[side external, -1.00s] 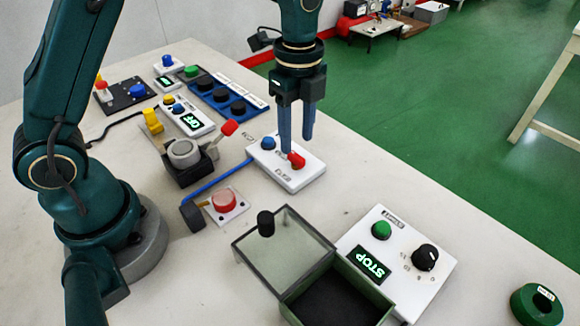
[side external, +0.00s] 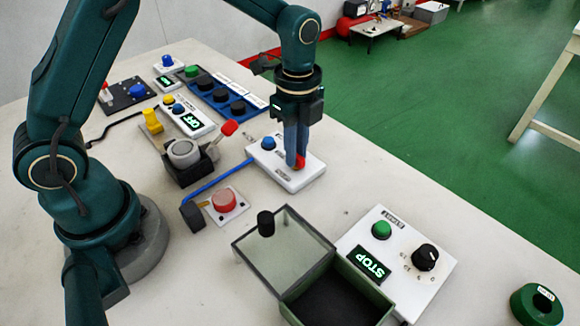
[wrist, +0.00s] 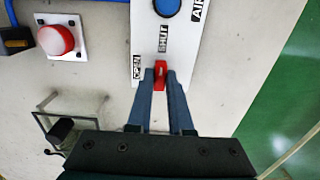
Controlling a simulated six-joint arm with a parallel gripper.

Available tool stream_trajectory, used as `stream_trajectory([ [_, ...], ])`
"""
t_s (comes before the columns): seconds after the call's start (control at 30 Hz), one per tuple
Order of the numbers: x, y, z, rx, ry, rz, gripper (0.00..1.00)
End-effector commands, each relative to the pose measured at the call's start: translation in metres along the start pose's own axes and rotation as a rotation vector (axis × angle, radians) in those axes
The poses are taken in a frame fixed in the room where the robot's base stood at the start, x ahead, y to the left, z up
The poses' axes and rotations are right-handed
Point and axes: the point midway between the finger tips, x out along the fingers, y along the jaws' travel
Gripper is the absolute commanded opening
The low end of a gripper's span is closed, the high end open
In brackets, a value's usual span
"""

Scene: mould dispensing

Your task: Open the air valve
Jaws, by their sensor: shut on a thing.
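The air valve is a red handle (wrist: 160,74) on a white panel (side external: 277,180), with a blue round button (side external: 268,143) on the same panel. In the wrist view the panel carries the labels OPEN, SHUT and AIR. My gripper (wrist: 160,82) is shut on the red handle, one blue finger on each side of it. The handle points toward the wrist and lies nearer the OPEN and SHUT labels' lower ends. In the side view the fingers hide most of the handle, and a red part (side external: 300,161) shows beside them.
A red button on a white plate (side external: 240,209) is left of the panel. A box with a raised clear lid (side external: 285,248) and a STOP panel (side external: 430,262) stand in front. A red-tipped lever (side external: 228,128) rises close behind.

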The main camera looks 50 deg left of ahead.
Motion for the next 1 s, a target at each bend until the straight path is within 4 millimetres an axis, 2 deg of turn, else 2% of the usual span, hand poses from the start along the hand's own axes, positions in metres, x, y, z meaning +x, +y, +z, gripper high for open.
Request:
stream_trajectory([
  [0.37, -0.0006, -0.0002, -0.0003, -0.142, 0.002, 0.0, 0.0],
  [1.0, -0.0009, -0.0003, -0.0008, -0.732, 0.003, 0.0, 0.0],
])
